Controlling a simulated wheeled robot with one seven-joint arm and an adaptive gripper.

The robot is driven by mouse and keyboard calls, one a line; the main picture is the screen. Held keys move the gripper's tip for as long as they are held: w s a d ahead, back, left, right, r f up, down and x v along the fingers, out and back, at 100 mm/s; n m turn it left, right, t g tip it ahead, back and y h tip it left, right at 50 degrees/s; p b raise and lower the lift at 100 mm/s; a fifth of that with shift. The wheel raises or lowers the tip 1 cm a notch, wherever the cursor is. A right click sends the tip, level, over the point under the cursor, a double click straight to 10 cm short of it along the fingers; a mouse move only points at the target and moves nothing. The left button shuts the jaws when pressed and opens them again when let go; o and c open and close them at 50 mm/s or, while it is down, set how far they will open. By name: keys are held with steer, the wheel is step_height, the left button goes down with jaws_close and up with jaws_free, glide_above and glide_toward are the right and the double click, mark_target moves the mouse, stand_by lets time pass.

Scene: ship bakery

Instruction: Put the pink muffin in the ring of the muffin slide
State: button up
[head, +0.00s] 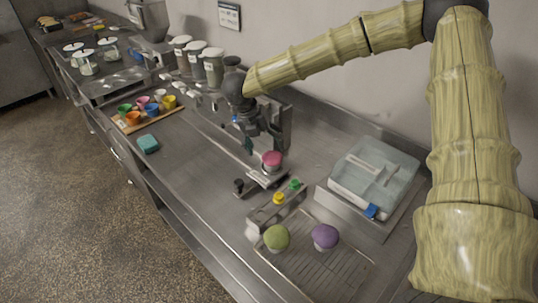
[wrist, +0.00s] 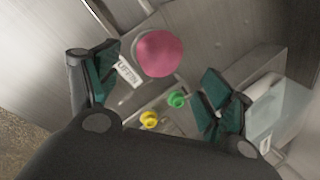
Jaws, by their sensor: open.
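The pink muffin (head: 271,160) sits upright on the pale, flat end of the muffin slide (head: 268,181), on the steel counter. In the wrist view the muffin (wrist: 160,53) covers most of what is under it, so I cannot tell how it sits in the ring. A printed label (wrist: 129,71) shows beside it. My gripper (head: 258,146) is at the muffin, just behind and above it in the head view. In the wrist view my gripper (wrist: 160,88) has its green-padded fingers wide apart, with the muffin beyond them and not touching.
A green muffin (head: 277,237) and a purple muffin (head: 325,236) stand on a wire rack in front. Yellow (head: 279,198) and green (head: 295,185) knobs are near the slide. A lidded clear box (head: 375,172) stands right. Coloured cups on a board (head: 133,128) and a teal sponge (head: 148,144) lie left.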

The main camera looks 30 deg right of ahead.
steer(key=b+v, duration=0.1)
steer(key=v, duration=0.4)
